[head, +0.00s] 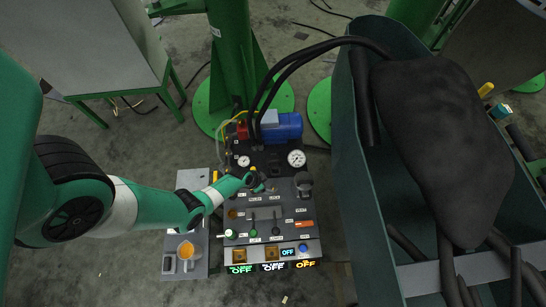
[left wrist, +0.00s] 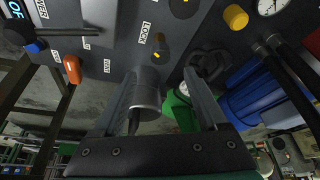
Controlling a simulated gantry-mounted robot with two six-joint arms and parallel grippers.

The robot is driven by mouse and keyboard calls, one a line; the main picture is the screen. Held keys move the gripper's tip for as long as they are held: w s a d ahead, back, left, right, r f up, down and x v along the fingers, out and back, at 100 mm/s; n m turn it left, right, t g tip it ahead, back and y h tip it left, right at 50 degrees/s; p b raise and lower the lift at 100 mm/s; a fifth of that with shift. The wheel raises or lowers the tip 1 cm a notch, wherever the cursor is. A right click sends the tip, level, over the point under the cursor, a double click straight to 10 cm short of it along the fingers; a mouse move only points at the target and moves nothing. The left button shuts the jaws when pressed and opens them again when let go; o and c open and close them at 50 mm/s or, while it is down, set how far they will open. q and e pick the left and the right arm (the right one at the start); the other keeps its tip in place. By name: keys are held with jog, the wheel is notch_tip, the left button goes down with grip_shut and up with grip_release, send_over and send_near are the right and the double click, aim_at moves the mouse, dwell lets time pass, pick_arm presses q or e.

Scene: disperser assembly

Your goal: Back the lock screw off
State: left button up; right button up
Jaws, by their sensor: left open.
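The dark control panel (head: 284,208) stands on the floor at the middle of the head view. My left gripper (head: 264,184) is over its upper part, reaching in from the left. In the left wrist view its two fingers (left wrist: 168,82) are spread wide, with a gap between them. A label reading LOCK (left wrist: 145,34) is beyond the fingertips, beside a small dark knob (left wrist: 159,43) with yellow marks. A grey metal cylinder (left wrist: 146,92) shows between the fingers, nearer the left one. I cannot tell for sure which part is the lock screw. My right gripper is out of view.
A dark green bin (head: 372,225) closely flanks the right side.

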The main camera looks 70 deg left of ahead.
aim_at(274, 187)
pick_arm(q)
jog(key=b+x, duration=0.6)
jog(key=x, duration=0.3)
jog(key=shift+w+a+b, duration=0.1)
jog(key=shift+b, duration=0.25)
grip_shut()
